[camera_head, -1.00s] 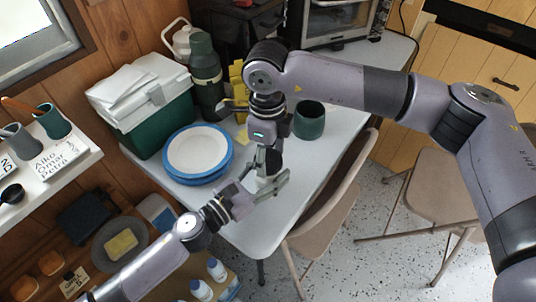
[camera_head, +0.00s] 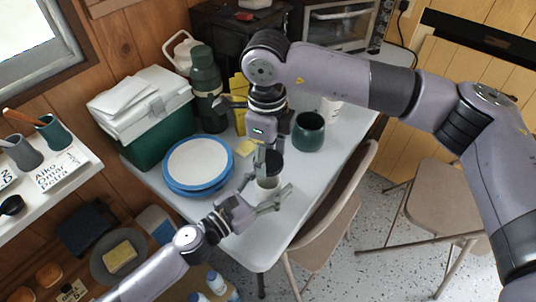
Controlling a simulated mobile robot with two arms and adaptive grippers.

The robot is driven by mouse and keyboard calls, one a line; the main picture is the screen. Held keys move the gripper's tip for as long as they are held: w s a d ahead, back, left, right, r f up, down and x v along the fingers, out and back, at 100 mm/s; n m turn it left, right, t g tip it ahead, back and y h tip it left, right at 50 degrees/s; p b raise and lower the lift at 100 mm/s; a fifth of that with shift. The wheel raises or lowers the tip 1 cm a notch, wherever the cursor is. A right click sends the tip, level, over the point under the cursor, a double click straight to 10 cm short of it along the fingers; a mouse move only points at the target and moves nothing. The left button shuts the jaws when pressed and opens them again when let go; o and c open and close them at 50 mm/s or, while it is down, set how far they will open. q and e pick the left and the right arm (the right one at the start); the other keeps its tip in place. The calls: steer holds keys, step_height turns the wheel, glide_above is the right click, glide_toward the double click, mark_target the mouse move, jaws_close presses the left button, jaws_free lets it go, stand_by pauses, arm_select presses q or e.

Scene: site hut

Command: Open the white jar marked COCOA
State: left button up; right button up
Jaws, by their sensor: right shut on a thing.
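A small white jar (camera_head: 267,184) stands near the front of the white table. Its label cannot be read. My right gripper (camera_head: 273,161) is directly above it, pointing down and shut on a dark round piece that looks like the jar's lid (camera_head: 275,166). I cannot tell whether this piece is clear of the jar's rim. My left gripper (camera_head: 267,190) comes in from the lower left at the jar. Its fingers are spread apart, one on each side of the jar, and I cannot make out contact.
Blue-rimmed plates (camera_head: 197,163) lie left of the jar. A green cooler (camera_head: 165,143), a dark green flask (camera_head: 208,95) and a green cup (camera_head: 308,132) stand behind. Another white container (camera_head: 331,109) is farther back. A folding chair (camera_head: 331,207) is close to the table's right edge.

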arm_select(q)
steer(key=shift+o, duration=1)
